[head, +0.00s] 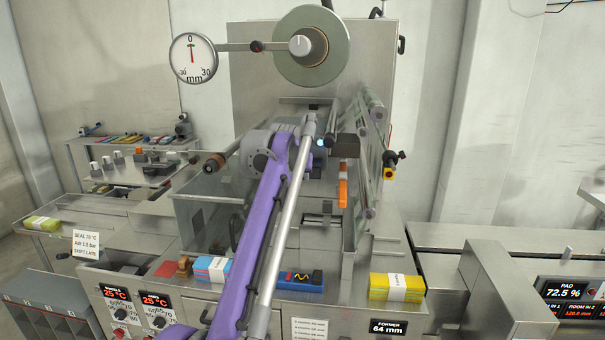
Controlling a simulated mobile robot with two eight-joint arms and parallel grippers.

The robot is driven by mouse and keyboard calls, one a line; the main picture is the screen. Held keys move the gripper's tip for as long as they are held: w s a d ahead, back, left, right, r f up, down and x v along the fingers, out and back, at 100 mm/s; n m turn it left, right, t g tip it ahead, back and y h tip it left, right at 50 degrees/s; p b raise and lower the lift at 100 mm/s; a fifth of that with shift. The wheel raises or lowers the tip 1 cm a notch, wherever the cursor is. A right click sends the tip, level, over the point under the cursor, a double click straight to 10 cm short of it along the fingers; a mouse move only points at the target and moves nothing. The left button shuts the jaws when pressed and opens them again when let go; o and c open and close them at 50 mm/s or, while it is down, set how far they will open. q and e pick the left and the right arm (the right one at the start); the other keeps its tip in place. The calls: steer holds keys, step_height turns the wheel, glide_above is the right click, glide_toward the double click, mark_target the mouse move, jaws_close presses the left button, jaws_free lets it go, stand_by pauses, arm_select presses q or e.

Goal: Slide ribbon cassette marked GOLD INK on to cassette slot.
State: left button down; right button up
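One purple and silver arm of mine rises from the bottom, left of centre, to the middle of the machine. I take it to be my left arm. Its far end, a dark wrist part with a small blue light (320,142), is in front of the printing unit. Its fingertips cannot be made out, so I cannot tell whether that gripper is open or holds anything. My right gripper is out of view. No GOLD INK label is readable, and I cannot single out the ribbon cassette. The cassette slot cannot be told apart among the parts around the arm's end.
A dial gauge (193,58) and a film reel (312,46) stand above. Rollers (370,140) are at right.

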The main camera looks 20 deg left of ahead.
arm_select(q)
steer(key=c, duration=0.6)
jaws_free()
steer(key=shift+w, duration=0.1)
steer(key=v, duration=1.1)
steer(key=s+d+f+m+g, duration=0.1)
steer(key=s+d+f, duration=0.2)
steer(key=s+f, duration=0.8)
steer(key=s+d+f+g+h, duration=0.1)
steer(key=s+d+f, duration=0.2)
steer(key=s+f, duration=0.8)
steer(key=s+d+f+m+g+h, duration=0.1)
steer(key=s+d+f, duration=0.3)
steer(key=s+f, duration=0.7)
step_height(320, 180, down, 6)
steer(key=shift+s+f+m, duration=0.15)
steer(key=shift+s+m, duration=0.15)
